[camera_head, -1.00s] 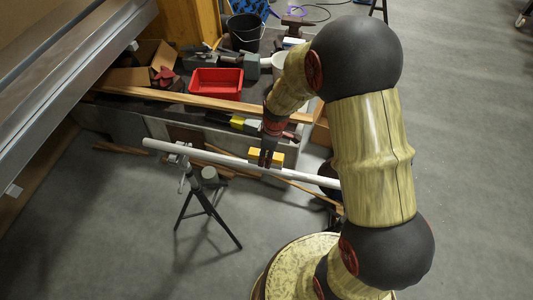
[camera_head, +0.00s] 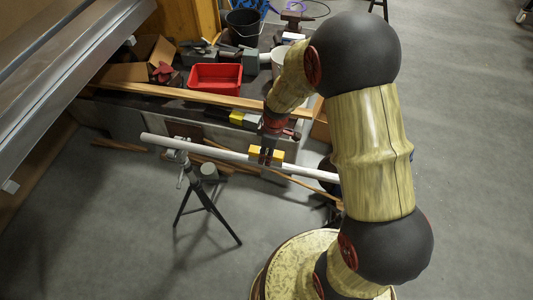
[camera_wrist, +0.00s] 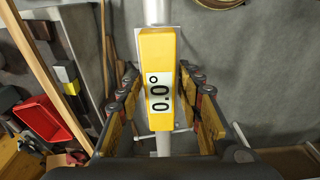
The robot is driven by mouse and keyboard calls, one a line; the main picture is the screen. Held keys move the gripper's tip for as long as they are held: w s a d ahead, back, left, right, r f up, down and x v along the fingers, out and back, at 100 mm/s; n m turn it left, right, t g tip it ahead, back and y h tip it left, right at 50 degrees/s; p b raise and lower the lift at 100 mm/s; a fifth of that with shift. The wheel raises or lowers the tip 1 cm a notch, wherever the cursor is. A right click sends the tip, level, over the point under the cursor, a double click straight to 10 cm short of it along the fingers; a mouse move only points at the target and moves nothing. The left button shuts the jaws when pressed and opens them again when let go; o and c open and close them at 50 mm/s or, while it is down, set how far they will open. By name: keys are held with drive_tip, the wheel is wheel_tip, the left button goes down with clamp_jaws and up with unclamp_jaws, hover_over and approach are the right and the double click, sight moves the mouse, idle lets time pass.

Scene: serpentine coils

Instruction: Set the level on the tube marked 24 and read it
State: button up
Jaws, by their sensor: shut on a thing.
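The yellow level (camera_head: 279,156) lies lengthwise along a pale straight tube (camera_head: 215,153); whether it touches the tube is hard to tell. In the wrist view, the level (camera_wrist: 157,48) has a white display reading 0.0°, turned sideways, and the tube (camera_wrist: 157,12) runs behind it. My gripper (camera_head: 265,157) is shut on the level from above, with fingers on both sides of it in the wrist view (camera_wrist: 160,108). No number 24 is legible on the tube.
A black tripod stand (camera_head: 205,200) supports the tube near its left end. Behind are a red tray (camera_head: 215,77), a black bucket (camera_head: 243,27) and a long wooden strip (camera_head: 180,96). A metal-edged structure (camera_head: 75,90) fills the left. Grey floor is open at right.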

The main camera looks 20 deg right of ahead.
sight(267, 152)
drive_tip(key=shift+f, duration=0.15)
drive_tip(key=shift+f+b, duration=0.9)
drive_tip(key=shift+b, duration=0.1)
drive_tip(key=shift+f+b, duration=0.45)
drive_tip(key=shift+b, duration=0.25)
idle(1.1)
idle(0.6)
drive_tip(key=o, duration=1.3)
drive_tip(key=shift+o, duration=0.2)
drive_tip(key=shift+r+p, duration=1.5)
drive_tip(key=shift+r, duration=1.5)
